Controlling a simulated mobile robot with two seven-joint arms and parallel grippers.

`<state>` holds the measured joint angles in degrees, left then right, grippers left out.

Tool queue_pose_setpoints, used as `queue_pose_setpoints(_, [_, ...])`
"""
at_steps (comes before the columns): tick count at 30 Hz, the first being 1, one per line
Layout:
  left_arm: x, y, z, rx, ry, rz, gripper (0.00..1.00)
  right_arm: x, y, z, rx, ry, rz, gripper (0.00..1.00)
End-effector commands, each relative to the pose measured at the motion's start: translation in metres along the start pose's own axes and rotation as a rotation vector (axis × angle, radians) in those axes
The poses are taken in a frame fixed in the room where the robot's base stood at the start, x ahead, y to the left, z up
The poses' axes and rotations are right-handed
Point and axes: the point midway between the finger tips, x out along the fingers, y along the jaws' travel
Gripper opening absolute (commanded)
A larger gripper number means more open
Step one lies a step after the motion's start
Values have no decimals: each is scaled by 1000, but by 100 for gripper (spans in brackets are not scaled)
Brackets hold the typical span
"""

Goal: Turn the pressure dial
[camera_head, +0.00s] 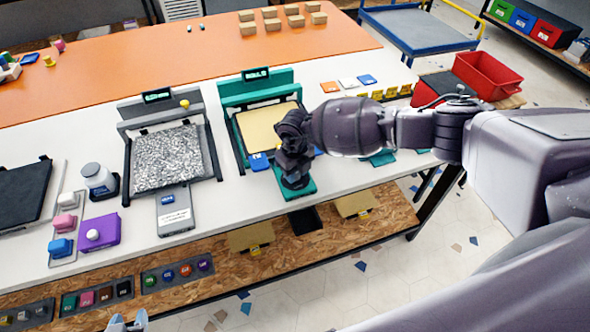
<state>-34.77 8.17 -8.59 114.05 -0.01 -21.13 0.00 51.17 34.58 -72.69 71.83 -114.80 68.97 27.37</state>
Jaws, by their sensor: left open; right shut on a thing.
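My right gripper (294,168) reaches in from the right, pointing down over the teal front panel (303,193) of the teal-framed machine (256,85). It is shut on a dark thing at that panel, which seems to be the pressure dial; the gripper hides most of it, so its setting cannot be read. The machine has a tan bed (262,124) and a small dark display (255,74). At the bottom left edge, a pale two-pronged tip that appears to be my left gripper (128,322) is open, empty and mostly cut off.
Blue and teal cards lie near my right gripper. A wooden shelf (215,262) runs below the table. A red bin (487,75) stands at right.

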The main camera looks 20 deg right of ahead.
Motion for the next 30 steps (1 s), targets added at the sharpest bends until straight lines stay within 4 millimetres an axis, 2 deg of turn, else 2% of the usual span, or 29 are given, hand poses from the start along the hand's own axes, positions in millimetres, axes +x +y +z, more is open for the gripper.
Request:
queue_pose_setpoints(16, [2,0,-6,1,10,2,43,0,0,0,23,0,0,10])
queue_pose_setpoints(17, [2,0,-6,1,10,2,43,0,0,0,23,0,0,38])
queue_pose_setpoints(21, [3,0,-6,1,10,2,43,0,0,0,22,0,0,59])
queue_pose_setpoints(30, [2,0,-6,1,9,1,43,-2,0,0,21,0,0,59])
